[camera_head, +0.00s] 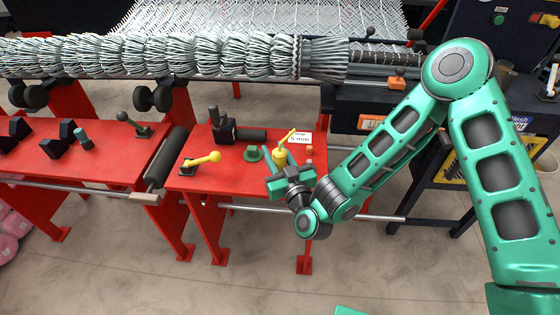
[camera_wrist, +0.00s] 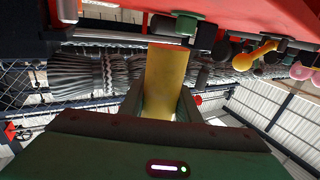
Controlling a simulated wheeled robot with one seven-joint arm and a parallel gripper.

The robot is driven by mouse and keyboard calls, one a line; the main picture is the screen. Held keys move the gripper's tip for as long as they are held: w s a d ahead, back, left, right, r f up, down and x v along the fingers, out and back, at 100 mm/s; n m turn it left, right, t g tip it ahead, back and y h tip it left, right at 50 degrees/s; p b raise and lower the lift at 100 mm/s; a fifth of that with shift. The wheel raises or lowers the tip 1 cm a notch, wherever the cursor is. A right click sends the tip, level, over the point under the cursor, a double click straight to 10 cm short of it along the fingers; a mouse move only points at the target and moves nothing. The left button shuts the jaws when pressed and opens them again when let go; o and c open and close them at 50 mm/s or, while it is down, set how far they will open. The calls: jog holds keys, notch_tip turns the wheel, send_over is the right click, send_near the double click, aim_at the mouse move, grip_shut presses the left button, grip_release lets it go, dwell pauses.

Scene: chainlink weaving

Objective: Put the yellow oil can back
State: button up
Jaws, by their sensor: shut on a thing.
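The yellow oil can (camera_head: 280,158) is at the right part of the red table, with its thin spout pointing up and right. My gripper (camera_head: 281,178) is shut on it from the front. In the wrist view the yellow can body (camera_wrist: 166,80) stands between the two fingers of my gripper (camera_wrist: 163,102). The fingers hide the can's lower part in the head view. I cannot tell whether its base touches the table.
A red table (camera_head: 233,177) carries a yellow-handled lever (camera_head: 201,161), a green knob (camera_head: 253,153), a black block (camera_head: 224,130) and a white label card (camera_head: 300,138). A roll of wire mesh (camera_head: 200,57) lies behind.

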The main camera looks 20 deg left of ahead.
jog(key=shift+w+f, duration=0.2)
jog(key=shift+f, duration=0.55)
jog(key=shift+w+f, duration=0.2)
jog(key=shift+f, duration=0.55)
jog(key=shift+w+f, duration=0.2)
jog(key=shift+f, duration=0.55)
jog(key=o, duration=1.1)
jog(key=shift+f, duration=0.15)
jog(key=shift+o, duration=0.2)
jog(key=shift+r, duration=0.2)
jog(key=v, duration=1.2)
